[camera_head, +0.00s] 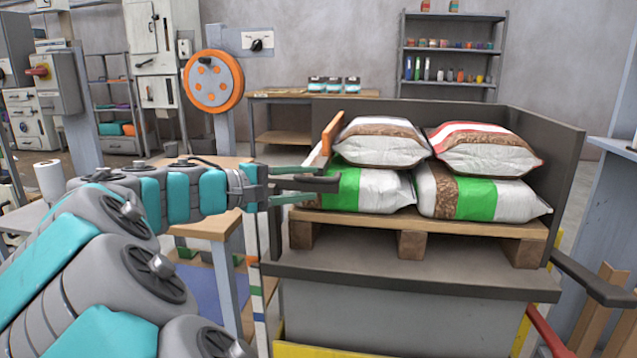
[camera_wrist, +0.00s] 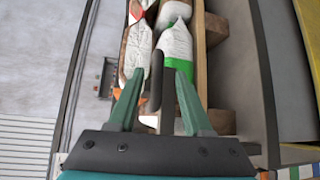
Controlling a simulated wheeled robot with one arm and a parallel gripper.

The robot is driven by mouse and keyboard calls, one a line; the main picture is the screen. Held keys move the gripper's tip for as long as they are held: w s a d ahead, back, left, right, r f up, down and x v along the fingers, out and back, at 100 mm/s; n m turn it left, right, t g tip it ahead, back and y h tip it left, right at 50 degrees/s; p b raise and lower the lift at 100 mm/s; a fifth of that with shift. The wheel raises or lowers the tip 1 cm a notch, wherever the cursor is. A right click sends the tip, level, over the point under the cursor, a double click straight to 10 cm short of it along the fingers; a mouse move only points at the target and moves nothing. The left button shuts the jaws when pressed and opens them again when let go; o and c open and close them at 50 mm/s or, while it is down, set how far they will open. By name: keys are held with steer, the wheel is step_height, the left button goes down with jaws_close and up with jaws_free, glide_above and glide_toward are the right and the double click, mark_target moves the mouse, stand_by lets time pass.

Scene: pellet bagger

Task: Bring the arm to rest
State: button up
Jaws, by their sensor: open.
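My gripper (camera_head: 317,184) extends from the left to the left end of the pallet stand, with its two green fingers apart. In the wrist view, my gripper (camera_wrist: 159,78) shows the fingers spread, with a dark rounded bar (camera_wrist: 156,82) between them. The dark bar (camera_head: 312,184) also shows between the fingers in the head view. I cannot tell whether either finger touches it. The fingertips are close to the lower left green-and-white bag (camera_head: 385,190). My arm is stretched out, not folded.
Several filled bags are stacked on a wooden pallet (camera_head: 455,226) inside a dark-walled stand (camera_head: 410,278). An orange wheel (camera_head: 213,81) stands behind my arm. A wooden-topped table (camera_head: 212,226) is beneath my forearm. Shelves (camera_head: 452,50) are at the back.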

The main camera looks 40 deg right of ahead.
steer(key=shift+a, duration=0.35)
steer(key=shift+r, duration=0.1)
steer(key=s+a+f+g+y+b, duration=0.15)
steer(key=s+f+y, duration=0.25)
steer(key=s+f, duration=0.4)
steer(key=s+a+f+y, duration=0.2)
steer(key=s+f+y, duration=0.2)
steer(key=s+f, duration=0.45)
steer(key=s+a+f+y, duration=0.4)
steer(key=a+f, duration=0.3)
steer(key=f, duration=0.2)
steer(key=s+a+f+t+y+p, duration=0.1)
steer(key=s+a+y, duration=0.1)
steer(key=a, duration=0.5)
steer(key=s+a+f+t+y+p, duration=0.1)
steer(key=s+a+y, duration=0.1)
steer(key=a, duration=0.5)
steer(key=shift+s+a, duration=0.2)
steer(key=shift+s, duration=0.45)
